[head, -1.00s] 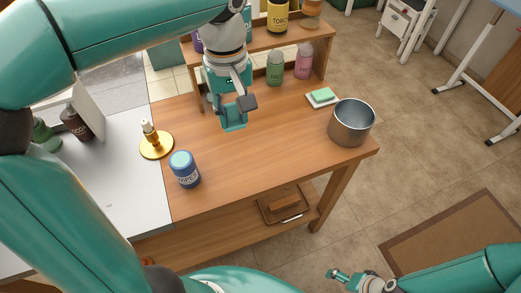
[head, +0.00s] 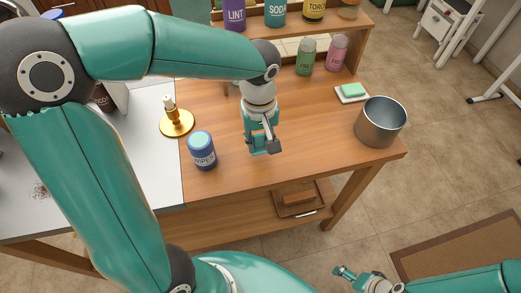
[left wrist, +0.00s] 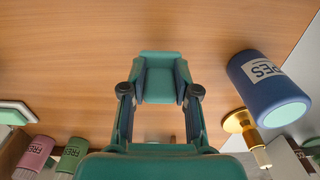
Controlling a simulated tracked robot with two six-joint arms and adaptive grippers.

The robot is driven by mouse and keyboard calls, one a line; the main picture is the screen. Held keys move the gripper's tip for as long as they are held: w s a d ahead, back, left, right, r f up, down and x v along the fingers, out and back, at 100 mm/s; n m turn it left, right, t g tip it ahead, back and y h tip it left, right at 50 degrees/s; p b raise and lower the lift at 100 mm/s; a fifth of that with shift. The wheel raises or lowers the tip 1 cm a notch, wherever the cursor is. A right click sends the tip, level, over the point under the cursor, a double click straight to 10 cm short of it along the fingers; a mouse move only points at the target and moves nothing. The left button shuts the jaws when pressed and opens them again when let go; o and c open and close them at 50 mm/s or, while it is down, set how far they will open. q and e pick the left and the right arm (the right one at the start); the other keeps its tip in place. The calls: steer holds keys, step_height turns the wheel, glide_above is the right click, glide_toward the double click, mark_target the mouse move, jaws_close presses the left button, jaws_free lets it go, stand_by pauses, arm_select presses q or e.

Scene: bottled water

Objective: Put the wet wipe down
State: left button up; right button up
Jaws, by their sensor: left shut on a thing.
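My left gripper (head: 263,146) is over the middle of the wooden table, shut on a small teal piece that I take for the wet wipe. In the left wrist view the wet wipe (left wrist: 160,78) spans the space between the two fingertips, over the wood. Its colour is close to the gripper's own, so its outline is hard to make out. I cannot tell whether it touches the table.
A gold candle holder (head: 176,122) stands behind the canister. A metal pot (head: 381,127) and a white dish with a green sponge (head: 352,98) are at the right. Green (head: 306,58) and pink (head: 337,52) bottles stand at the back. The wood before the gripper is bare.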

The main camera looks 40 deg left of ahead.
mark_target(260, 148)
arm_select(q)
steer(key=shift+f, duration=2)
steer(key=shift+f+b, duration=0.15)
steer(key=shift+b, duration=0.2)
steer(key=o, duration=0.8)
steer(key=shift+c, duration=0.2)
steer(key=shift+s, duration=0.1)
steer(key=shift+r, duration=0.2)
steer(key=shift+r, duration=0.25)
step_height(260, 148, up, 12)
steer(key=p, duration=0.1)
steer(key=shift+f+p, duration=0.25)
steer(key=shift+p, duration=0.15)
